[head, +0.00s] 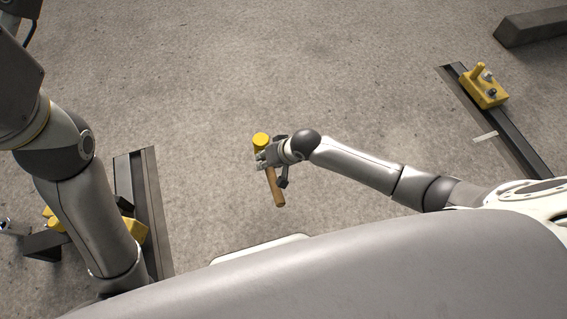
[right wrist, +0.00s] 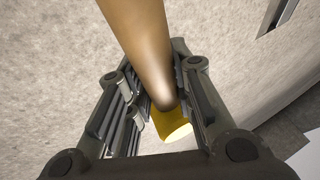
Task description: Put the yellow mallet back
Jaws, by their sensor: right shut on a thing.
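The yellow mallet has a yellow head (head: 261,140) and a tan wooden handle (head: 277,190). My right gripper (head: 270,157) is shut on the mallet's handle close below the head and holds it above the concrete floor, near the middle of the head view. In the right wrist view the handle (right wrist: 142,45) runs between the two fingers, and part of the yellow head (right wrist: 173,128) shows beyond them. My left arm comes down the left side of the head view.
A rail (head: 515,140) with a yellow block device (head: 484,87) lies at the right. Another rail (head: 149,215) with yellow parts (head: 134,230) lies at the left, partly hidden by my left arm. A dark beam (head: 530,27) lies at the top right. The concrete floor between the rails is clear.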

